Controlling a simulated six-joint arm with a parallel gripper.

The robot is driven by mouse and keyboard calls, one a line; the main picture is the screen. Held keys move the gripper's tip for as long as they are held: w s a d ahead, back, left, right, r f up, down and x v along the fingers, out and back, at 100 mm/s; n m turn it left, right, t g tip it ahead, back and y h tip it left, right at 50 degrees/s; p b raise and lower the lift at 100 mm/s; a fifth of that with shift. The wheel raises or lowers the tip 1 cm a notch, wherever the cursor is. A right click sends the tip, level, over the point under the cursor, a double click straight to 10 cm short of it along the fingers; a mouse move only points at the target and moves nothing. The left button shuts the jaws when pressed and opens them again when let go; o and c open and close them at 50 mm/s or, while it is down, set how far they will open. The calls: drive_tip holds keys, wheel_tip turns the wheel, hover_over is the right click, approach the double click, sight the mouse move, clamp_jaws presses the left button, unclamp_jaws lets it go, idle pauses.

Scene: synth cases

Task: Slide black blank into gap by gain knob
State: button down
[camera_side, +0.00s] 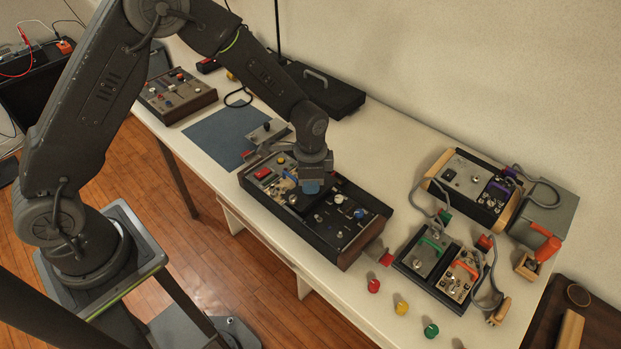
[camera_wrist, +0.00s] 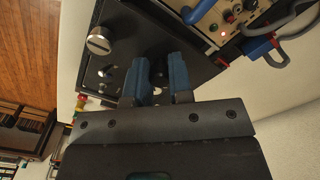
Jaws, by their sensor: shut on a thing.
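My gripper (camera_side: 311,186) is over the middle of a wooden-sided console (camera_side: 349,252) in the side view. In the wrist view its two blue fingers (camera_wrist: 157,78) are close together, shut on a small dark part that I take to be the black blank's grip. The black blank (camera_wrist: 160,38) is hard to tell from the dark panel around it; whether it is seated or above the gap is unclear. A large silver knob (camera_wrist: 100,40), perhaps the gain knob, stands left of the fingers. The gap itself is hidden or too dark to make out.
The console's left part holds a red piece (camera_side: 262,173) and other controls. A blue-grey mat (camera_side: 215,138) lies to the left. Patch-cabled units (camera_side: 428,252) stand to the right. Loose red, yellow and green knobs (camera_side: 401,307) lie along the table's front edge.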

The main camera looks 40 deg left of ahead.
drive_tip(key=shift+f, duration=1.6)
drive_tip(key=c, duration=0.9)
unclamp_jaws()
drive_tip(key=shift+c, duration=0.2)
wheel_tip(320, 180, up, 13)
drive_tip(key=shift+f, duration=0.2)
drive_tip(key=shift+r, duration=0.6)
